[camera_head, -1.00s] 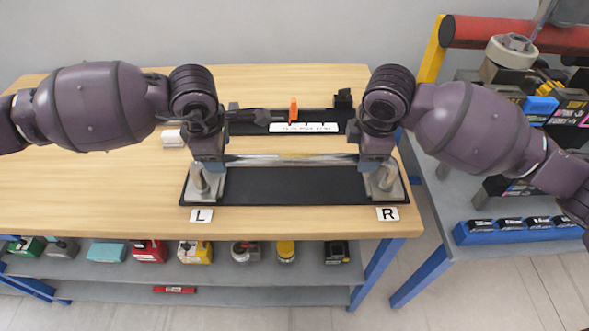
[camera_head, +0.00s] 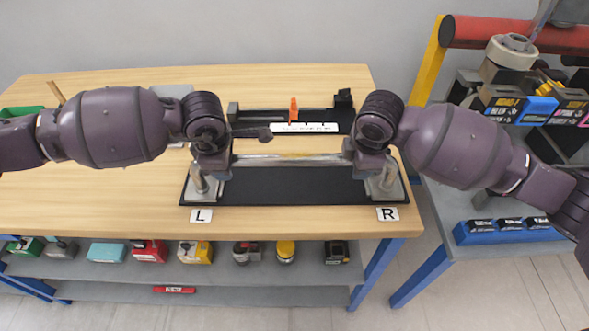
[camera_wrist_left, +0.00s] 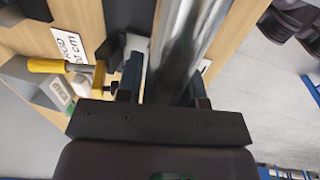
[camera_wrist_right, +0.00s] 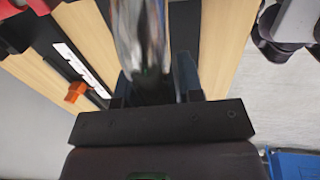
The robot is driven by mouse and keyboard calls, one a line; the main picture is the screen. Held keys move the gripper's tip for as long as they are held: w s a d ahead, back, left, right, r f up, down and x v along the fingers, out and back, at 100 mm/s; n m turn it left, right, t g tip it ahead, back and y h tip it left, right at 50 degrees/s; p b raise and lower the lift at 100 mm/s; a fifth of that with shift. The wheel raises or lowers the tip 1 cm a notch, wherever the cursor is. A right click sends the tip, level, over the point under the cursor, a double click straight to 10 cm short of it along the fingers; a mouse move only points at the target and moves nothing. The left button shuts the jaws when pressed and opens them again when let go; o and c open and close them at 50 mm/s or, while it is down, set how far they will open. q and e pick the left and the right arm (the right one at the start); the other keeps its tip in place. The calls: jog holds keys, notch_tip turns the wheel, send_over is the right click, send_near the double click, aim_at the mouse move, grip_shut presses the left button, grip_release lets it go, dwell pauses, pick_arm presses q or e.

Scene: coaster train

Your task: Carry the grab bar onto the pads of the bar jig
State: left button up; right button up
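The grab bar (camera_head: 290,160) is a shiny metal bar lying level from left to right over the jig in the head view. My left gripper (camera_head: 212,172) is shut on its left end, and my right gripper (camera_head: 369,172) is shut on its right end. The bar also runs between the fingers in the left wrist view (camera_wrist_left: 182,45) and the right wrist view (camera_wrist_right: 143,45). The bar jig has a black base (camera_head: 290,188) with grey metal posts at the left (camera_head: 199,186) and right (camera_head: 384,184). My grippers hide the pads, so I cannot tell whether the bar touches them.
L (camera_head: 201,215) and R (camera_head: 387,214) labels lie at the table's front edge. Behind the jig stands a black fixture with an orange part (camera_head: 294,108) and a white scale strip (camera_head: 305,128). A side cart with a blue tray (camera_head: 515,230) stands at the right.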

pick_arm(q)
grip_shut()
pick_arm(e)
grip_shut()
pick_arm(q)
jog(key=shift+r, duration=0.1)
pick_arm(e)
jog(key=shift+r, duration=0.1)
dwell(0.6)
